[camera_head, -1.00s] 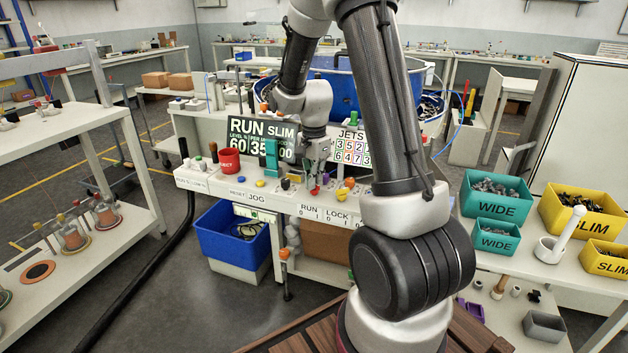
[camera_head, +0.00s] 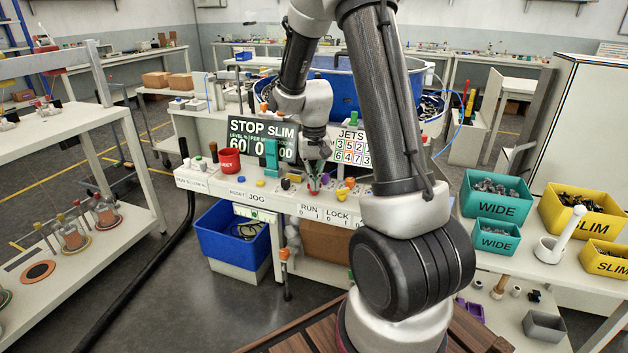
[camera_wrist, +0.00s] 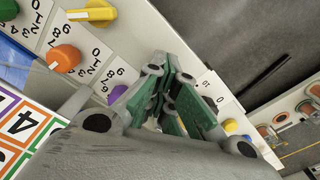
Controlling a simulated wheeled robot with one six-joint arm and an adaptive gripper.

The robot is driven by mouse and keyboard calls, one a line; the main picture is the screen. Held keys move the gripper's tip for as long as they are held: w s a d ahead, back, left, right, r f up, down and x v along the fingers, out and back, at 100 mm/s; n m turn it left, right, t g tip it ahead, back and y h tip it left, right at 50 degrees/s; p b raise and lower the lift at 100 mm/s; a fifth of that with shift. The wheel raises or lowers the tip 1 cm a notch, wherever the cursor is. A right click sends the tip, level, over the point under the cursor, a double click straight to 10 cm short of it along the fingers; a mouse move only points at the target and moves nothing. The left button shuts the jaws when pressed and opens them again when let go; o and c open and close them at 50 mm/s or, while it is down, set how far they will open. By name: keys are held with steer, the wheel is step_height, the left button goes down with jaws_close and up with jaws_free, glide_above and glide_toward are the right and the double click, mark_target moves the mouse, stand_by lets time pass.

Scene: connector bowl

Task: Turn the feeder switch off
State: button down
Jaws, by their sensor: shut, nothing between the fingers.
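The feeder's control panel (camera_head: 230,192) is a white console with RUN, LOCK and JOG labels on its front. Its display (camera_head: 262,140) reads "STOP SLIM" with 60 and 0. My gripper (camera_head: 314,190) is shut and empty, its fingertips down at the panel just above the RUN label (camera_head: 309,209). In the wrist view my green-padded fingers (camera_wrist: 178,105) are close together over the panel and hide the switch there. I cannot tell whether they touch it.
A red mug-like part (camera_head: 229,160) is on the panel's left. The blue bowl (camera_head: 335,88) stands behind. Teal and yellow bins (camera_head: 497,200) are at right.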

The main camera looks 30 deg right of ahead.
steer(key=shift+n, duration=1.6)
